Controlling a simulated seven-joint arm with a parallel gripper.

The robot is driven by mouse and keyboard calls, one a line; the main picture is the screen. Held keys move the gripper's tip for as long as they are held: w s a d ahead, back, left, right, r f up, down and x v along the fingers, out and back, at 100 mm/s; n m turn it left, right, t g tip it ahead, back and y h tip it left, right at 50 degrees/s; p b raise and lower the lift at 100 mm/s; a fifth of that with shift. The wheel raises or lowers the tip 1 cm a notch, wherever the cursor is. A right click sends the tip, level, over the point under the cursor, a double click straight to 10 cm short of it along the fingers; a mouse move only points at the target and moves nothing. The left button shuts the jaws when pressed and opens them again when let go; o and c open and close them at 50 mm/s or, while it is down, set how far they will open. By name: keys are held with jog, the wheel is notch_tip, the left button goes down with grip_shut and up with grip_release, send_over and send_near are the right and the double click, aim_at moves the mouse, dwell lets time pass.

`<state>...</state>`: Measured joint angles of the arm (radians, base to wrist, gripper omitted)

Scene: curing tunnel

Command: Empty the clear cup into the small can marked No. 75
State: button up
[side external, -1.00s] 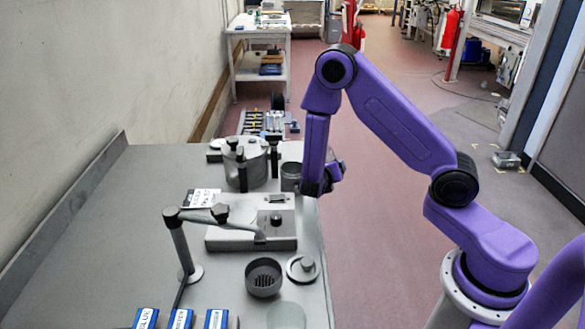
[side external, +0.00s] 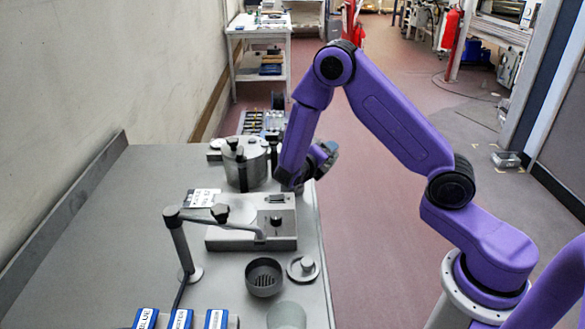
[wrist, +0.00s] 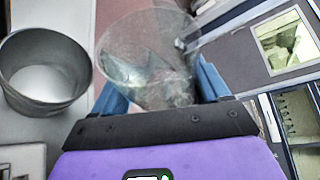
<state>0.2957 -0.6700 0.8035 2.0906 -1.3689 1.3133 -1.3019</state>
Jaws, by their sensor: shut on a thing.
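The clear cup (wrist: 145,40) is between the blue fingers of my gripper (wrist: 160,88) in the wrist view. The gripper is shut on it, and the cup shows greyish patches inside; I cannot tell what they are. A grey open can (wrist: 45,72) stands to the left of the cup in the wrist view, apart from it, with a pale inside. No marking is readable on it. In the side view my gripper (side external: 322,160) is at the table's right edge, partly behind my arm. The cup cannot be made out there, and the can is hidden behind my arm.
A large lidded pot (side external: 246,168) stands left of my arm, with a grey box unit (side external: 225,238) in front. Nearer are a stand with a lever (side external: 181,245), a dark bowl (side external: 264,278), a knobbed disc (side external: 303,268) and a translucent vessel (side external: 286,316). The table's left side is clear.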

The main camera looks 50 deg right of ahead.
jog(key=shift+r+n, duration=0.35)
jog(key=shift+n, duration=0.15)
jog(key=shift+w+f+n+g+h, duration=0.1)
jog(key=shift+f+n+g+h, duration=0.4)
jog(key=shift+f, duration=0.5)
jog(key=shift+w+a+r+n+h, duration=0.15)
jog(key=shift+w+r+n, duration=0.1)
jog(key=shift+r, duration=0.2)
jog(key=shift+w+a+r+n+h, duration=0.1)
jog(key=shift+r+n, duration=0.2)
jog(key=shift+r, duration=0.1)
jog(key=shift+w+a+r+n+h, duration=0.15)
jog(key=shift+w+r+n, duration=0.1)
jog(key=shift+r, duration=0.2)
jog(key=shift+w+a+r+n+g+h, duration=0.15)
jog(key=shift+r+n+g+h, duration=0.2)
jog(key=shift+n, duration=0.35)
jog(key=shift+w+a+f+n+h, duration=0.1)
jog(key=shift+w+f+n+h, duration=0.2)
jog(key=shift+n, duration=0.4)
jog(key=shift+w+a+r+n+h, duration=0.1)
jog(key=shift+w+r+n+h, duration=0.15)
jog(key=shift+n, duration=0.3)
jog(key=shift+w+a+r+n+h, duration=0.1)
jog(key=shift+r+n+h, duration=0.1)
jog(key=shift+n, duration=0.35)
dwell(0.6)
